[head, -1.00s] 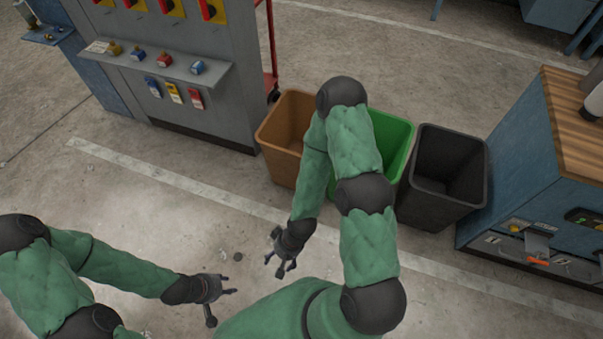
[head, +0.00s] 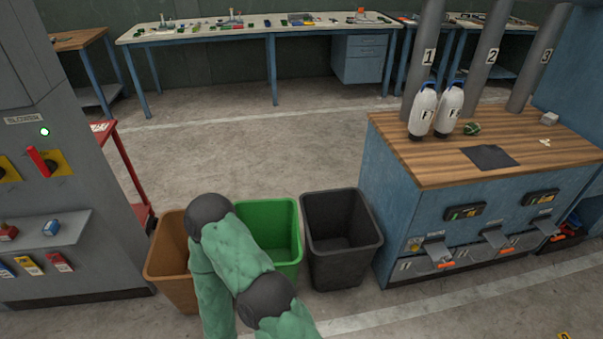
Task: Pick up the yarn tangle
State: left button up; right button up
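A small dark green, roundish bundle with lighter streaks (head: 472,129) lies on the wooden worktop (head: 400,150) at the right. It looks like the yarn tangle, but it is too small to be sure. It sits just right of two white bottles. Neither of my grippers is in the head view. Only the upper part of one of my green-sleeved arms shows, in front of the bins at the bottom.
Two white bottles (head: 422,111) (head: 449,108), a dark flat sheet (head: 490,157) and a small pale block (head: 549,118) share the worktop. Numbered grey pipes (head: 426,60) rise behind. Brown (head: 168,262), green (head: 285,262) and black (head: 345,262) bins stand left of the cabinet. Floor behind is clear.

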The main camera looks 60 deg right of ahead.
aim_at(473, 129)
jog(key=z, duration=3.15)
